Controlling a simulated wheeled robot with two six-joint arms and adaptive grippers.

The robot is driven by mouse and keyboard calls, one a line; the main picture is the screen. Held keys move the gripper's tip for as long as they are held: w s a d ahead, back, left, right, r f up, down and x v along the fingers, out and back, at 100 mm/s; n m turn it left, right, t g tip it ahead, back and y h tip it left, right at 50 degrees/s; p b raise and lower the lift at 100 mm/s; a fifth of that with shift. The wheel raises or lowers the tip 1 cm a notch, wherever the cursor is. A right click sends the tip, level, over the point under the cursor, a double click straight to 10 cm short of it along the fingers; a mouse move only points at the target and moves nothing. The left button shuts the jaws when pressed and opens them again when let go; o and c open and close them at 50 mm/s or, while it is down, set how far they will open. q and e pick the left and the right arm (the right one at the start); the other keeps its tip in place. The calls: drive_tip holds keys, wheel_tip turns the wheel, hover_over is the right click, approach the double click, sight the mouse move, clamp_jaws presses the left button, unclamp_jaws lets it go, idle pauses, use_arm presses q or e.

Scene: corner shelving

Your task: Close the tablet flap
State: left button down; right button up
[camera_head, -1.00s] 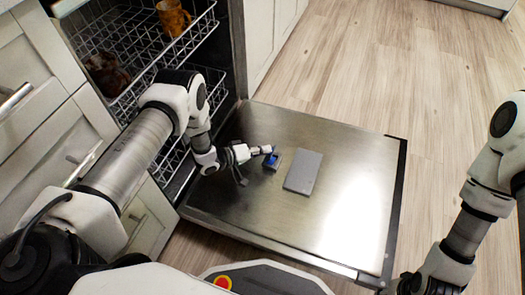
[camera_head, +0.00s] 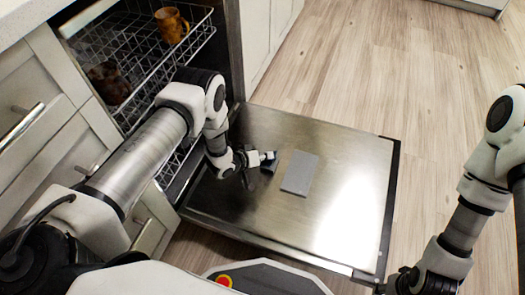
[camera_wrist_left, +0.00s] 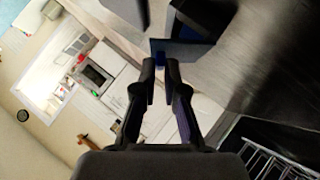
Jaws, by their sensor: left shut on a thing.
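The tablet flap (camera_head: 269,165) shows in the head view as a small dark piece on the inner face of the lowered dishwasher door (camera_head: 340,215). In the left wrist view it is a blue-grey plate (camera_wrist_left: 187,52) beside a dark compartment (camera_wrist_left: 207,18). My left gripper (camera_head: 269,156) is at the flap, and its fingertips (camera_wrist_left: 160,68) are shut on the flap's edge. A bit of blue shows at the fingertips. The fingers partly hide the flap. My right gripper (camera_head: 397,283) is low on the right in the head view, dark and partly cut off; its jaws are unclear.
A flat grey panel (camera_head: 299,173) lies on the door right of the flap. The upper rack (camera_head: 150,65) holds an orange-brown mug (camera_head: 171,25) and a dark brown item (camera_head: 109,82). The door's right half and the wooden floor (camera_head: 410,75) are clear.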

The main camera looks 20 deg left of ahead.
sight(273, 161)
use_arm(q)
drive_tip(key=shift+d+f+m+y+p, duration=0.2)
drive_tip(key=shift+d+m+y+p, duration=0.45)
drive_tip(key=shift+y, duration=0.45)
drive_tip(key=shift+d+f+m+y, duration=0.3)
drive_tip(key=shift+d+m+y, duration=0.05)
drive_tip(key=shift+d+y, duration=0.15)
drive_tip(key=shift+d+f+m+y, duration=0.3)
drive_tip(key=shift+f+m+y, duration=0.2)
drive_tip(key=shift+y, duration=0.5)
drive_tip(key=c, duration=1.2)
unclamp_jaws()
drive_tip(key=shift+c, duration=0.2)
drive_tip(key=shift+s, duration=0.1)
